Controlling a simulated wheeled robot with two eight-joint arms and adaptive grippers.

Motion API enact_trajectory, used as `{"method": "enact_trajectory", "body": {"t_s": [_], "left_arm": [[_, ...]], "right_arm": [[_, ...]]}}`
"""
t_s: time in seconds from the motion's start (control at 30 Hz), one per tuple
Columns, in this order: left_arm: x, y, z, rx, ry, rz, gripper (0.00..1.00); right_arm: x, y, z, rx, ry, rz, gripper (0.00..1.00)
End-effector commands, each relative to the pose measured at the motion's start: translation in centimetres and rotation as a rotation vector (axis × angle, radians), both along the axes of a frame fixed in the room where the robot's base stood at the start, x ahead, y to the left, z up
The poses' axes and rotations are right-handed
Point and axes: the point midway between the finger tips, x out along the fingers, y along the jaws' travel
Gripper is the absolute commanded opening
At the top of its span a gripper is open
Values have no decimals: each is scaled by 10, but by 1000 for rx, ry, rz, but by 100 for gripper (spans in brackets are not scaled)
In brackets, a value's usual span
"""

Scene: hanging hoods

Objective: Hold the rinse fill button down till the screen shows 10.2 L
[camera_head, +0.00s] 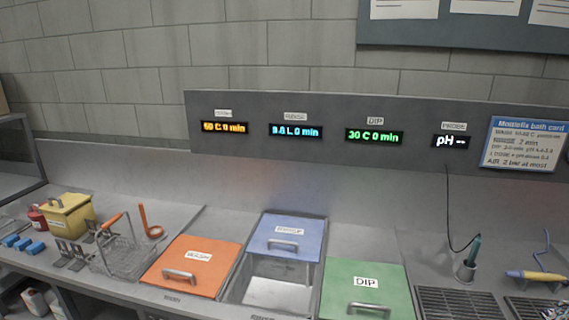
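The rinse screen (295,131) is the blue display on the grey back panel. It appears to read 9.8 L 0 min, though its digits are slightly blurred. The blue lid (287,232), whose label looks like RINSE, sits toward the back of its tank. The front of that rinse tank (278,292) is uncovered and shows a pale inside. I cannot make out the rinse fill button; the tank's front edge is cut off at the bottom of the picture. Neither of my grippers shows in the head view.
An orange lid (192,266) is left of the tank, and a green DIP lid (365,291) is right. A wire basket (127,255) and yellow box (69,214) stand at left. A pH probe (470,256) stands in a holder at right. Orange and green screens flank the blue one.

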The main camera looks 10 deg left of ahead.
Motion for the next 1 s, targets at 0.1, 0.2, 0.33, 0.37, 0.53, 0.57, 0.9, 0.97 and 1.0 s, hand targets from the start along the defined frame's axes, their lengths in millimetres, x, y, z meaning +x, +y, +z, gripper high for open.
{"method": "enact_trajectory", "body": {"t_s": [0.1,0.2,0.33,0.37,0.53,0.57,0.9,0.97,1.0], "left_arm": [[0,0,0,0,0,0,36],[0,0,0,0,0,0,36],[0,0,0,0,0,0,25],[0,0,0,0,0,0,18],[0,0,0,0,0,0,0],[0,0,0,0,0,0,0],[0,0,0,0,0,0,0],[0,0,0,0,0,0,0],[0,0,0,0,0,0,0]], "right_arm": [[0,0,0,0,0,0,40],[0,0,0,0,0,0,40],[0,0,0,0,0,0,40],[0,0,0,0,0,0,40],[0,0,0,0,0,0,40],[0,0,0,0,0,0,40],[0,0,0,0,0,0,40],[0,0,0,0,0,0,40],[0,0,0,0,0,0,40]]}}
